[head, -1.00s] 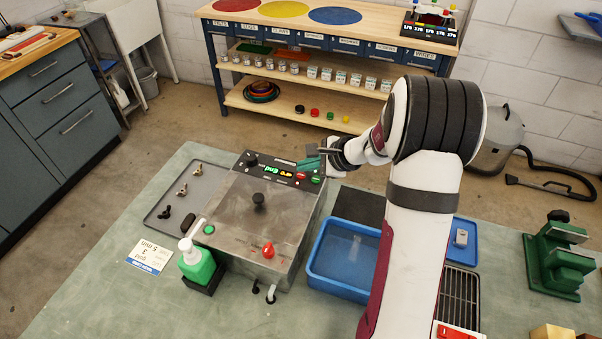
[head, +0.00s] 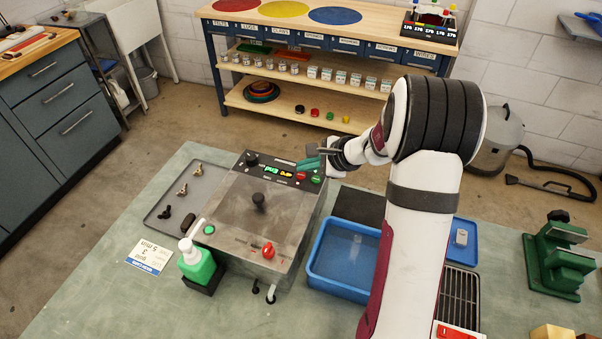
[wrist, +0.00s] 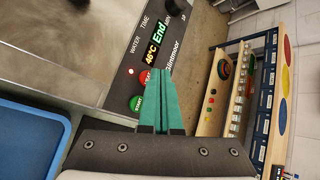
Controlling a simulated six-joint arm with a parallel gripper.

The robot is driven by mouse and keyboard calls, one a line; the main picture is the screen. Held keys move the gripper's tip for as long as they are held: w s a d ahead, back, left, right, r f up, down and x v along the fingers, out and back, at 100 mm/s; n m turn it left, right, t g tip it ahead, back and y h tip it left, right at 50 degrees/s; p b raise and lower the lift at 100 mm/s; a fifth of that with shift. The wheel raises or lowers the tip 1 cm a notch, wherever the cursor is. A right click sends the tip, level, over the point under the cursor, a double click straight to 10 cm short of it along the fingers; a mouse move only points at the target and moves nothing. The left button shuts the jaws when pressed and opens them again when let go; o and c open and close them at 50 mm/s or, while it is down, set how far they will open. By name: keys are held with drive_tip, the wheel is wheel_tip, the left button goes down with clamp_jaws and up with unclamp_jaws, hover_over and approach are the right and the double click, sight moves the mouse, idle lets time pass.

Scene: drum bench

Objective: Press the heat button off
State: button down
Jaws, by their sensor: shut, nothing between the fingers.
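The metal tank unit (head: 256,215) stands on the bench with its control panel at its far edge. The red heat button (head: 302,176) is on the panel beside the green start button (head: 316,179). In the wrist view the heat button (wrist: 145,77) is partly hidden by my fingers, and the start button (wrist: 136,103) shows below it. The display (wrist: 155,45) reads 46°C and End. My gripper (head: 304,164) is shut and empty, its green fingertips (wrist: 160,72) over the panel next to the heat button. Whether they touch it cannot be told.
A black knob (wrist: 175,7) is on the panel beyond the display. A blue tub (head: 345,260) stands right of the tank. A green bottle (head: 198,262) stands at its front left, and a grey tray (head: 175,215) with small parts lies left.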

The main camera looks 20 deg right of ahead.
drive_tip(key=shift+f, duration=0.1)
drive_tip(key=shift+f, duration=0.45)
idle(0.4)
drive_tip(key=shift+r, duration=0.6)
wheel_tip(320, 180, up, 6)
idle(1.2)
